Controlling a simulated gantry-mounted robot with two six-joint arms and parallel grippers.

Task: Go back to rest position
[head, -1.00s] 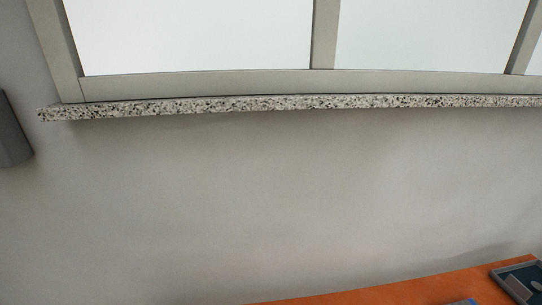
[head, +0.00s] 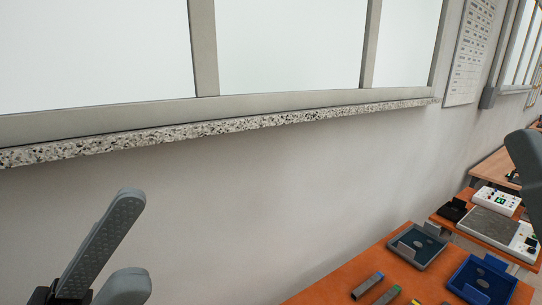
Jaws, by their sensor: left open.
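My left gripper (head: 130,240) is at the lower left of the head view. Its two grey fingers are spread apart with nothing between them, in front of the bare wall and away from the table. A grey rounded part (head: 526,165) at the right edge seems to be a finger of my right gripper. The rest of it is cut off, so its opening does not show.
A white device (head: 495,200) stands beyond. A stone windowsill (head: 250,122) crosses the wall.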

